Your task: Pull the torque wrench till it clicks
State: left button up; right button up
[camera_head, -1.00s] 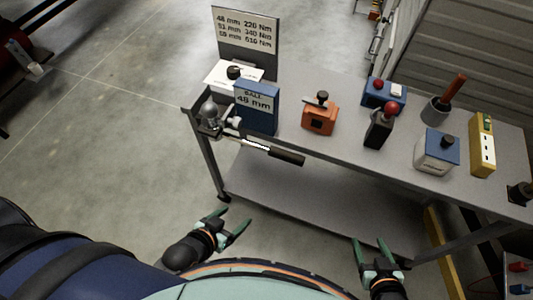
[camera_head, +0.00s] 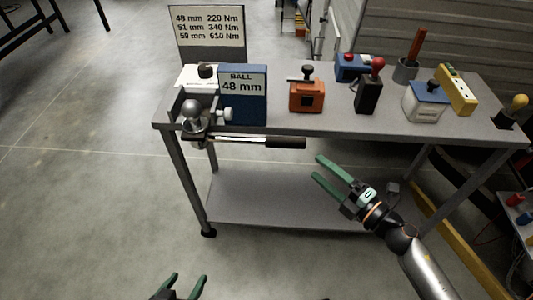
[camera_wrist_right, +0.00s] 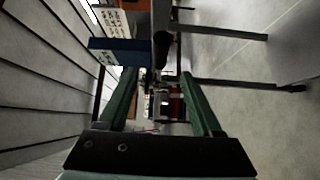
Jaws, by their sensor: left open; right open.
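The torque wrench (camera_head: 250,140) sticks out level to the right along the front of the bench, with a dark handle (camera_head: 287,142) at its right end. Its left end is at the silver tow ball (camera_head: 190,110) on the bench's front left corner. My right gripper (camera_head: 319,167) is open and empty, below and to the right of the handle, apart from it. In the right wrist view the dark handle (camera_wrist_right: 174,58) shows ahead, beyond the open fingers (camera_wrist_right: 165,100). My left gripper (camera_head: 188,282) is open and empty at the bottom edge, well away from the wrench.
A torque chart (camera_head: 208,25) stands behind a blue block (camera_head: 244,96) marked "BALL 48 mm". An orange box (camera_head: 306,96), a black red-knobbed device (camera_head: 369,90) and several other items stand on the bench top (camera_head: 340,122). A lower shelf (camera_head: 280,205) lies beneath. The floor in front is clear.

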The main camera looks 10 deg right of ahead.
aim_at(292, 147)
jog(key=x, duration=1.2)
jog(key=shift+w+a, duration=0.2)
jog(key=shift+a, duration=0.1)
grip_shut()
dwell(1.0)
